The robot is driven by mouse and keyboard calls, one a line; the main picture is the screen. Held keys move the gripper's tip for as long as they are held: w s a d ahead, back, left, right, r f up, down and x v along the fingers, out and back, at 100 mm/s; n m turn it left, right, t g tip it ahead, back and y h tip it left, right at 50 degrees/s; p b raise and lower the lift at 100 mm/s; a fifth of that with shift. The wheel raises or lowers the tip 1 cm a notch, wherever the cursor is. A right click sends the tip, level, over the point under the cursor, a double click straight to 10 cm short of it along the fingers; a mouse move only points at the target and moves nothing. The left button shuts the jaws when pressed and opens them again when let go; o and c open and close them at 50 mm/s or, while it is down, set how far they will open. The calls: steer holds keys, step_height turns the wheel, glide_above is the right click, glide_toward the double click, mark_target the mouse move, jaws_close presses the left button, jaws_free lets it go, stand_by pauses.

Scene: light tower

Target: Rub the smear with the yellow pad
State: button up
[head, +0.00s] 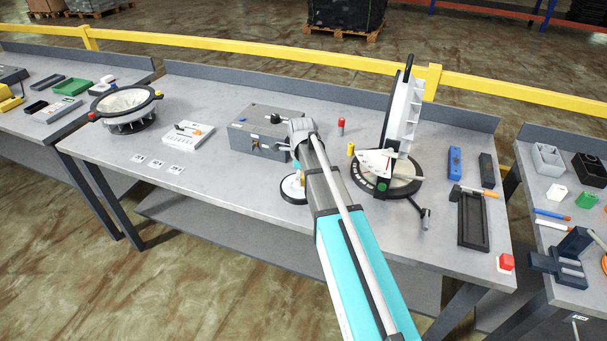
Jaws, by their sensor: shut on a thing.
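My gripper (296,168) is low over the middle of the front bench, at the front right corner of the grey metal box. It is mostly hidden behind my own arm. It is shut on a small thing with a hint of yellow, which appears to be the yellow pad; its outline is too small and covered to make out. Just under it is a round pale disc (290,189) with a dark rim, partly covered by my arm. I cannot tell whether the pad touches the disc. I cannot make out a smear.
The grey box (262,131) stands close behind my gripper. A tall white device on a round black base (399,187) stands to the right. A round lens in a black ring (125,103) stands at the left.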

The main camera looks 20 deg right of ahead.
mark_target(295, 193)
steer(key=shift+s+a+f, duration=0.1)
steer(key=shift+s+a, duration=0.3)
steer(key=shift+s, duration=0.2)
steer(key=shift+c, duration=0.5)
steer(key=shift+s+a, duration=0.1)
steer(key=shift+s, duration=0.05)
steer(key=shift+s+a, duration=1)
steer(key=shift+s, duration=0.3)
steer(key=shift+w, duration=0.1)
steer(key=shift+a, duration=0.2)
steer(key=shift+w, duration=0.1)
